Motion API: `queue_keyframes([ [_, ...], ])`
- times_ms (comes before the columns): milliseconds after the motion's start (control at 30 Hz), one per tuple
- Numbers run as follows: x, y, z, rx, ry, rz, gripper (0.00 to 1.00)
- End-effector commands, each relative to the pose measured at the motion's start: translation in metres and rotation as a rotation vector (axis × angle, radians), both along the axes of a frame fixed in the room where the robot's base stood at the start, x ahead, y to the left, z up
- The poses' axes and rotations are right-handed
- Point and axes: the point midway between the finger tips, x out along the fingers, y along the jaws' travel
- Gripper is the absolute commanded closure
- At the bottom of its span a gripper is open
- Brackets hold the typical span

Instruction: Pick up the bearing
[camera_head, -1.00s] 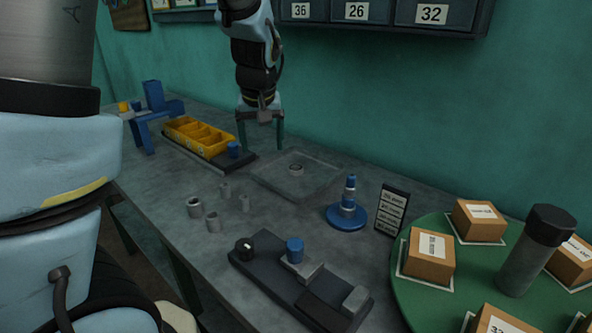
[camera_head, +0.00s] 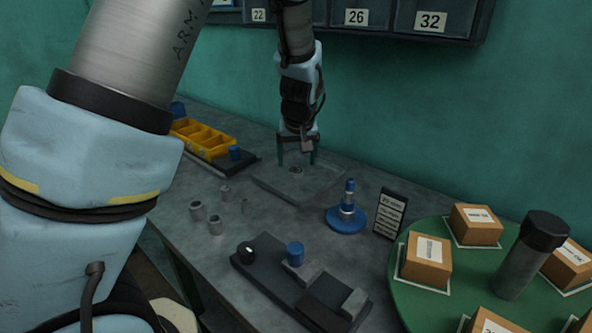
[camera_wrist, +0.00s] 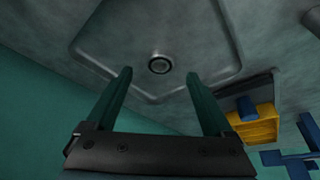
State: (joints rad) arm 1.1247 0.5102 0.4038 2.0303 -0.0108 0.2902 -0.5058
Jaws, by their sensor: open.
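The bearing (camera_head: 296,171) is a small dark ring lying flat in a shallow grey tray (camera_head: 268,186) on the workbench. The exact height gap is hard to tell.
Left of the tray are a yellow bin (camera_head: 200,139) and several grey sleeves (camera_head: 215,226). A blue stepped post (camera_head: 347,211) and a label stand (camera_head: 390,214) stand to the right. A dark fixture (camera_head: 290,282) lies in front. A green round table (camera_head: 410,294) holds boxes.

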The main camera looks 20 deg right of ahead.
Motion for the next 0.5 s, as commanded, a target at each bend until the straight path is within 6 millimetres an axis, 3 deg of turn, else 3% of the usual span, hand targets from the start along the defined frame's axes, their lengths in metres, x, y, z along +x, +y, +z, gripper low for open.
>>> queue_keyframes([
  [233, 0.01, -0.002, -0.026, 0.001, 0.0, 0.002, 0.14],
  [500, 0.011, -0.003, -0.03, 0.0, -0.001, 0.0, 0.14],
])
